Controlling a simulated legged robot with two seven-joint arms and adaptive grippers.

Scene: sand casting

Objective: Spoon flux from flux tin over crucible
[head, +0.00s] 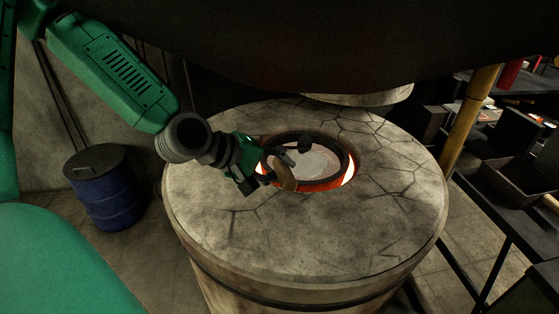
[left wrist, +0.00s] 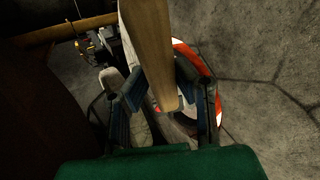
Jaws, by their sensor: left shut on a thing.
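The crucible (head: 347,163) sits in the round, orange-glowing opening of the furnace top, with a pale surface inside it. My left gripper (head: 276,160) is over the left edge of this opening, shut on the spoon's wooden handle (head: 286,179). A dark, rounded part that looks like the spoon's bowl (head: 304,143) is over the crucible. Whether it holds flux cannot be told. In the left wrist view, the wooden handle (left wrist: 152,45) runs between the fingers of my left gripper (left wrist: 160,88). I cannot make out the flux tin. My right gripper is out of view.
The cracked stone furnace (head: 230,225) fills the middle. A large dark shape hangs above it, with a pale round slab (head: 365,97) beneath. A blue barrel (head: 105,190) stands at left. A dark shelf with boxes (head: 515,170) and a yellowish post (head: 470,120) stand at right.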

